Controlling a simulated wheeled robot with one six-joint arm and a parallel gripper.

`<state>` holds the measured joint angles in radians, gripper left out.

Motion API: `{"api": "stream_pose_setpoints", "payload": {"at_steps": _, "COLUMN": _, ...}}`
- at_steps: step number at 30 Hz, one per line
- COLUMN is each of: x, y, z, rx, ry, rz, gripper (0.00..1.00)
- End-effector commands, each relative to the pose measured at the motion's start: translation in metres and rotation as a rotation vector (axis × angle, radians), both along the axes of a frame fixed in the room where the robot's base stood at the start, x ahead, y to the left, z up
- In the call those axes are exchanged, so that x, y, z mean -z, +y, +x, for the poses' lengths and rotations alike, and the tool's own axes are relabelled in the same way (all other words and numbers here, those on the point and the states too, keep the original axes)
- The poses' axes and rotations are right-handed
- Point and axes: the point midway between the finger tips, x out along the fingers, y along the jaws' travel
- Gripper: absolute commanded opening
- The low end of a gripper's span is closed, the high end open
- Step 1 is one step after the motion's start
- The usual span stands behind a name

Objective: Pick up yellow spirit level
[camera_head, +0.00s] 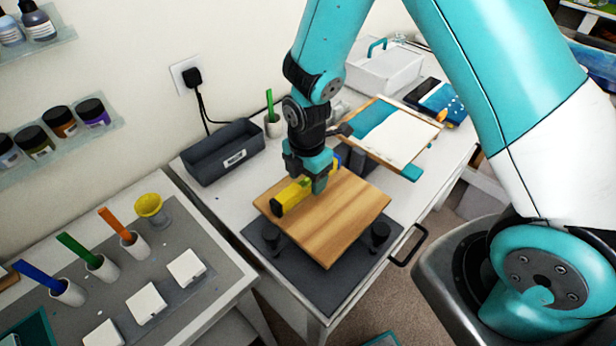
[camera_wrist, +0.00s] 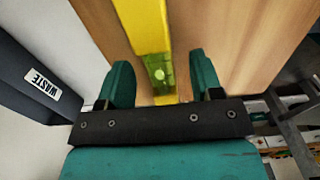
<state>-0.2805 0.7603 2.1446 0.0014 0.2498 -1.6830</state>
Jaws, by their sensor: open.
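The yellow spirit level (camera_head: 288,196) lies on a wooden board (camera_head: 330,222), which rests raised on dark knobbed supports. My gripper (camera_head: 308,180) is over the level, near its far part. In the wrist view the level (camera_wrist: 145,25) runs between the two teal fingers of my gripper (camera_wrist: 160,82), with its green vial (camera_wrist: 159,72) showing. The fingers are open, with a gap on each side of the level. Part of the level is hidden behind the gripper.
A dark waste bin (camera_head: 223,153) stands behind left of the board. A framed white panel (camera_head: 396,135) lies behind right. A dark mat (camera_head: 335,286) lies under the board. A side bench (camera_head: 190,215) at left holds cups with coloured sticks and white tiles.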

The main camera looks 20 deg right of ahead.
Motion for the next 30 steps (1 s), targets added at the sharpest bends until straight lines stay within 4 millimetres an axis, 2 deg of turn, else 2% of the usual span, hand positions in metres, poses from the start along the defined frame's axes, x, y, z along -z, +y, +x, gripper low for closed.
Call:
{"api": "stream_pose_setpoints", "payload": {"at_steps": 4, "x": 0.0102, "y": -0.0001, "z": -0.0001, "rx": 0.0, "ry": 0.0, "rz": 0.0, "gripper": 0.6}}
{"api": "stream_pose_setpoints", "payload": {"at_steps": 11, "x": 0.0115, "y": -0.0001, "z": 0.0002, "rx": 0.0, "ry": -0.002, "rz": 0.001, "gripper": 0.57}}
{"api": "stream_pose_setpoints", "payload": {"at_steps": 18, "x": 0.0113, "y": -0.0001, "z": 0.0002, "rx": 0.001, "ry": -0.001, "rz": 0.0, "gripper": 0.02}}
{"api": "stream_pose_setpoints", "payload": {"at_steps": 30, "x": 0.0058, "y": 0.0, "z": 0.0007, "rx": 0.001, "ry": -0.002, "rz": 0.001, "gripper": 0.0}}
